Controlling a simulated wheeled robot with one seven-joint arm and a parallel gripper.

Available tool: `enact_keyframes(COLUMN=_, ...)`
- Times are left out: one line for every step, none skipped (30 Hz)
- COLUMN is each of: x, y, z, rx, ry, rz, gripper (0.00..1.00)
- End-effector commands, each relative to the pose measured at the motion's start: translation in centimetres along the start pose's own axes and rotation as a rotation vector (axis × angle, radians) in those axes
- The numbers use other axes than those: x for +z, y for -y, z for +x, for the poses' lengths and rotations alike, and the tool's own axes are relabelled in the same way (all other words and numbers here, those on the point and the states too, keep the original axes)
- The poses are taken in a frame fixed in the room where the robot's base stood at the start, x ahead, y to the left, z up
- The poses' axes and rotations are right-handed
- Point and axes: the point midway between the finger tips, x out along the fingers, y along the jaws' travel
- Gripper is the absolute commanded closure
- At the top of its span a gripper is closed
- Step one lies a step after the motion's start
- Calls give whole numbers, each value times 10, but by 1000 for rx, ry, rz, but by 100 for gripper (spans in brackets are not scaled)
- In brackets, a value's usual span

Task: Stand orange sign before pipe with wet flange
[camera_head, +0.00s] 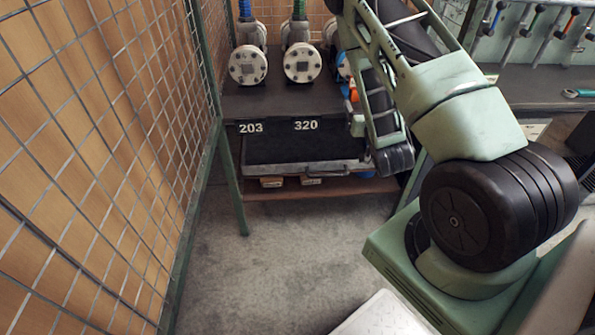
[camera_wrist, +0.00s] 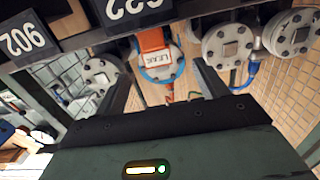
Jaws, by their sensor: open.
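The orange sign (camera_wrist: 151,40), with a white label, is in the wrist view, directly in front of a flange with a blue ring (camera_wrist: 160,75). Small orange and blue patches by the third pipe (camera_head: 353,95) show beside my arm in the head view. My gripper (camera_wrist: 164,92) is open, its two fingers apart on either side of the sign and flange in the picture. I cannot tell whether the fingers touch the sign. The gripper is hidden or unclear in the head view. No wetness can be made out clearly on any flange.
Other flanged pipes stand on the dark bench: the left one (camera_head: 248,65) above label 203, another (camera_head: 302,62) above 320. A further flange (camera_wrist: 102,74) shows left in the wrist view. A mesh fence (camera_head: 100,150) runs along the left. The floor (camera_head: 270,260) before the bench is clear.

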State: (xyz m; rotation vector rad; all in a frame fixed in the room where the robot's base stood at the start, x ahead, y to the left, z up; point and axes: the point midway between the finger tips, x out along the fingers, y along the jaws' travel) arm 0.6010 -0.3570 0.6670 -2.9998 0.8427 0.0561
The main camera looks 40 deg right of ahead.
Motion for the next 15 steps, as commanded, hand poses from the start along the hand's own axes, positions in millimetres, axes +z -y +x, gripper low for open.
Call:
enact_keyframes(x=-1, y=13, z=4, rx=-11, ry=28, rz=16, gripper=28)
enact_keyframes(x=0, y=23, z=6, rx=-18, ry=58, rz=27, gripper=28)
enact_keyframes(x=1, y=38, z=8, rx=-31, ry=104, rz=42, gripper=28)
enact_keyframes(x=2, y=51, z=8, rx=-44, ry=145, rz=52, gripper=28)
enact_keyframes(x=4, y=66, z=8, rx=-60, ry=190, rz=61, gripper=28)
enact_keyframes(x=6, y=87, z=6, rx=-86, ry=255, rz=71, gripper=28)
enact_keyframes(x=7, y=104, z=2, rx=-109, ry=304, rz=75, gripper=28)
enact_keyframes(x=7, y=120, z=-2, rx=-134, ry=353, rz=76, gripper=28)
enact_keyframes(x=8, y=143, z=-11, rx=-170, ry=420, rz=74, gripper=28)
enact_keyframes(x=8, y=159, z=-19, rx=-200, ry=469, rz=68, gripper=28)
enact_keyframes(x=8, y=175, z=-28, rx=-231, ry=519, rz=61, gripper=28)
enact_keyframes(x=6, y=196, z=-42, rx=-275, ry=584, rz=46, gripper=28)
enact_keyframes(x=5, y=211, z=-54, rx=-310, ry=631, rz=30, gripper=28)
enact_keyframes(x=3, y=226, z=-67, rx=-346, ry=679, rz=13, gripper=28)
enact_keyframes(x=0, y=244, z=-86, rx=-395, ry=742, rz=-16, gripper=28)
